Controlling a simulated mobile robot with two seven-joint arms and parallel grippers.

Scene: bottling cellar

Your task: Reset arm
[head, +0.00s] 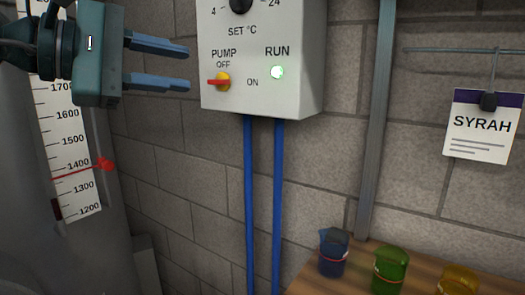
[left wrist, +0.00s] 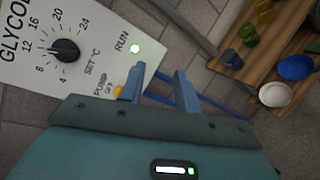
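My left gripper (head: 189,67) is at the upper left of the head view, its two blue fingers parallel, apart and empty. In the left wrist view its fingertips (left wrist: 160,69) are also apart, with nothing held between them. In the head view they are left of the white control box (head: 295,75) and seem clear of it. The box's pump switch (head: 220,82) is yellow with a red lever lying level, under the word OFF and left of ON. The RUN lamp (head: 277,72) glows green. The temperature dial (left wrist: 65,51) shows whole in the left wrist view. My right gripper is not in view.
Two blue pipes (head: 263,190) run down from the box. A tank scale (head: 72,150) with a red marker stands at left. A wooden shelf (head: 305,280) holds blue, green and yellow vessels. A SYRAH tag (head: 482,128) hangs from a rod at right.

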